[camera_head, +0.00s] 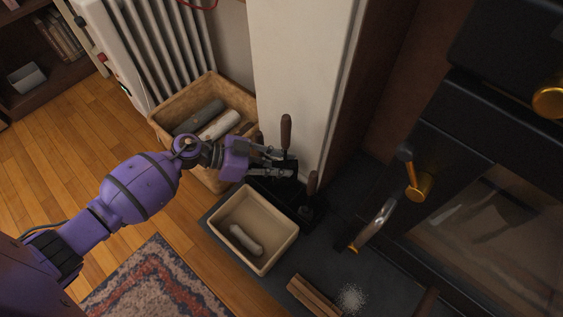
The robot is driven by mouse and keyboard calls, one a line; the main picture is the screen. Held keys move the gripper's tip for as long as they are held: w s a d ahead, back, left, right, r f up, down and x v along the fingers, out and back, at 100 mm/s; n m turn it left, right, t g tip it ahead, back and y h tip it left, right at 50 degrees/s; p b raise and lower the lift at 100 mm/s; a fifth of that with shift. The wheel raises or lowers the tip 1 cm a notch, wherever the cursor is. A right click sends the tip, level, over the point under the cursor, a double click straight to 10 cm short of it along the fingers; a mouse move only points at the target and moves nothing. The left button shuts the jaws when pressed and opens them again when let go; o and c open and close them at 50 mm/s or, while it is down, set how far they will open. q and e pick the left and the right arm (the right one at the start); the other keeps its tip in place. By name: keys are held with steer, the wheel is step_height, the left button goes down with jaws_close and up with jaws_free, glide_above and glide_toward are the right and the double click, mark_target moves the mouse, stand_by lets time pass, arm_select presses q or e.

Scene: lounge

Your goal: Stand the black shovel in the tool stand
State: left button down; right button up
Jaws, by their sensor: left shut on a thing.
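My left gripper (284,163) is shut on the black shovel, just below its upright brown handle (286,131). The shovel's lower part is hard to make out against dark things. The black tool stand (291,192) is directly below and around the gripper, on the dark hearth by the white wall. Whether the shovel rests in the stand or hangs over it I cannot tell. Another brown-handled tool (312,184) stands upright at the stand's right side. A further brown handle (257,138) shows partly behind the gripper. My right gripper is not in view.
A cream bin (222,222) with a pale log-like piece inside stands in front of the stand. A wooden crate (163,128) with several rolls is behind my arm. Sticks (313,296) and white ash (352,298) lie on the hearth.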

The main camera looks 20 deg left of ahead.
mark_target(281, 179)
arm_select(q)
step_height(281, 179, down, 2)
steer(key=b, duration=0.2)
steer(key=shift+f+b, duration=0.15)
steer(key=shift+b, duration=0.15)
steer(key=shift+f+p, duration=0.35)
steer(key=shift+f, duration=1.55)
steer(key=shift+f+b, duration=0.4)
steer(key=shift+f, duration=1.4)
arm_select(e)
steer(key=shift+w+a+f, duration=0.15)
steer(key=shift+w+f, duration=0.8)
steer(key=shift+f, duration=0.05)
arm_select(q)
steer(key=c, duration=1.5)
jaws_free()
steer(key=shift+c, duration=0.2)
